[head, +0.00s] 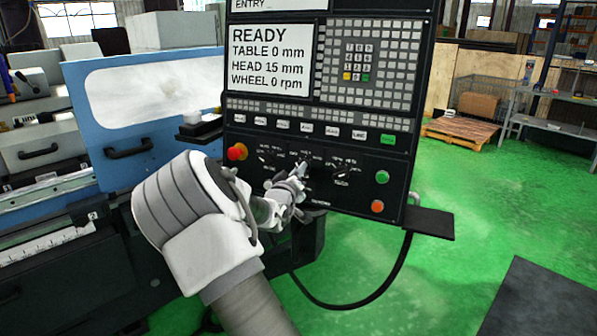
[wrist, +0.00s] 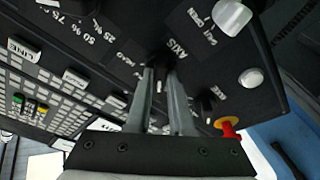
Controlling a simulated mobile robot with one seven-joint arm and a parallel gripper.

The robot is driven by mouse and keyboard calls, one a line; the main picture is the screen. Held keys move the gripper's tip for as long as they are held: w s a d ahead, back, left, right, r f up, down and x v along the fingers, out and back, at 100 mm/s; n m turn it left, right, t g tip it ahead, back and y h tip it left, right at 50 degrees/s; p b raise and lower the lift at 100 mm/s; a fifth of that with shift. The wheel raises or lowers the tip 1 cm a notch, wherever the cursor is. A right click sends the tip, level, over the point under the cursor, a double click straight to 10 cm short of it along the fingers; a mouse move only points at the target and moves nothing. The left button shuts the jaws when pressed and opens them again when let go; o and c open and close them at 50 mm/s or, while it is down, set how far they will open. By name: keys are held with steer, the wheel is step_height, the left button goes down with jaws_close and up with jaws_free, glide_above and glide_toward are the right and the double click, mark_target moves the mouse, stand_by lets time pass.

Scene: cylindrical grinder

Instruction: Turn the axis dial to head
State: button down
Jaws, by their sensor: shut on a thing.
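The axis dial (wrist: 158,62) is a small dark knob on the black control panel (head: 405,165), below the AXIS label in the wrist view. My gripper (wrist: 160,74) is shut on it, with both fingers reaching the panel face. The fingers hide most of the dial, so I cannot tell where its pointer stands. A HEAD label (wrist: 126,54) is printed to the left of the dial in the wrist view. In the head view my gripper (head: 302,172) is at the panel's lower middle, and the dial is mostly hidden behind it.
The screen (head: 270,60) reads READY, TABLE 0 mm, HEAD 15 mm, WHEEL 0 rpm. A red emergency stop (head: 237,152) is left of my gripper; green (head: 382,177) and orange (head: 377,206) buttons are right. A small shelf (head: 430,222) juts out.

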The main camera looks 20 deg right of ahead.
steer(key=shift+f+m+b, duration=0.1)
steer(key=shift+m+b, duration=0.3)
steer(key=shift+b, duration=0.1)
steer(key=shift+f+m+h+b, duration=0.15)
steer(key=shift+m+h+b, duration=0.35)
steer(key=shift+m+b, duration=0.65)
steer(key=m+g+h+b, duration=0.1)
steer(key=m+b, duration=0.1)
steer(key=m, duration=0.3)
steer(key=shift+w+a+m+b, duration=0.1)
steer(key=shift+m+b, duration=0.15)
steer(key=shift+b, duration=0.05)
steer(key=m, duration=0.2)
steer(key=m+g+h+b, duration=0.1)
steer(key=m, duration=0.2)
steer(key=shift+m+g+b, duration=0.3)
steer(key=shift+r+m+g+h+b, duration=0.15)
steer(key=shift+m+g+b, duration=0.15)
steer(key=shift+m, duration=0.9)
steer(key=shift+r+m+g+h+b, duration=0.15)
steer(key=shift+m+g, duration=0.25)
steer(key=shift+m, duration=0.8)
steer(key=shift+f, duration=0.1)
steer(key=c, duration=0.8)
jaws_free()
steer(key=shift+a, duration=0.1)
